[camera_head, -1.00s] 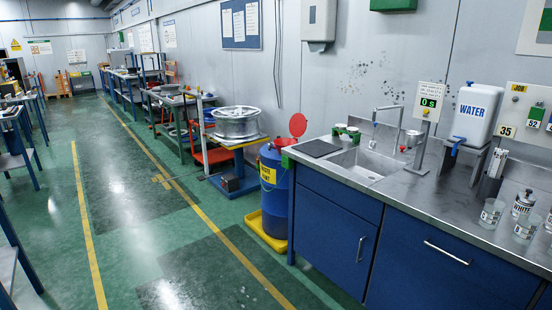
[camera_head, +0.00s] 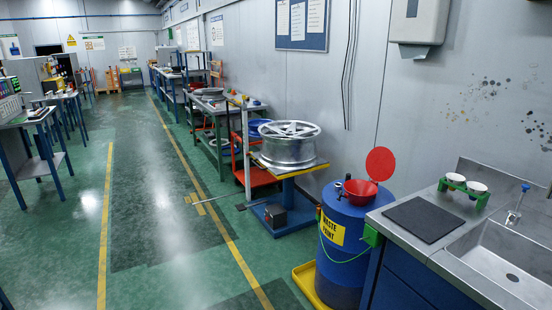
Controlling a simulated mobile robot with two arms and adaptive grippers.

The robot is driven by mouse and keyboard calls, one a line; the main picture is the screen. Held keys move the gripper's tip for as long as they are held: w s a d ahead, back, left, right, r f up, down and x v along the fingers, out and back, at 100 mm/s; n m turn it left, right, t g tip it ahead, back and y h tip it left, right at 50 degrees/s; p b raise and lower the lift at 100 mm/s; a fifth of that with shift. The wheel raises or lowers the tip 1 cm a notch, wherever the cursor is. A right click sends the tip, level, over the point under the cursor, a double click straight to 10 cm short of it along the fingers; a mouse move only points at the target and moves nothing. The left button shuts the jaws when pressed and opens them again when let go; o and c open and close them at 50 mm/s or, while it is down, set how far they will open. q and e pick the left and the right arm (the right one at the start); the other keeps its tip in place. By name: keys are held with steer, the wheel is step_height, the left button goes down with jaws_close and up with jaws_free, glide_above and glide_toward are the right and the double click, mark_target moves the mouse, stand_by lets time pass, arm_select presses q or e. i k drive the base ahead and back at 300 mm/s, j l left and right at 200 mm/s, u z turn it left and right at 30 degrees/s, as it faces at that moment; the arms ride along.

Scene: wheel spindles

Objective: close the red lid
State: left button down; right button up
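The red lid (camera_head: 380,164) stands raised, roughly upright, at the back of a red funnel (camera_head: 360,188) on top of a blue waste drum (camera_head: 342,263). The drum carries a yellow "WASTE PAINT" label (camera_head: 331,228). The funnel's mouth is open to view. Neither of my grippers shows in the head view.
A steel sink counter (camera_head: 455,235) with a black mat (camera_head: 422,219) adjoins the drum on the right. The drum stands in a yellow tray (camera_head: 304,282). The green floor (camera_head: 190,260) to the left is clear.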

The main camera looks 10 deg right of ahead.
mark_target(381, 162)
steer(key=i+j+z, duration=0.1)
steer(key=i+z, duration=0.2)
steer(key=i, duration=0.15)
steer(key=i+j+z, duration=0.35)
steer(key=i, duration=0.15)
steer(key=i+j+z, duration=0.3)
steer(key=i, duration=0.15)
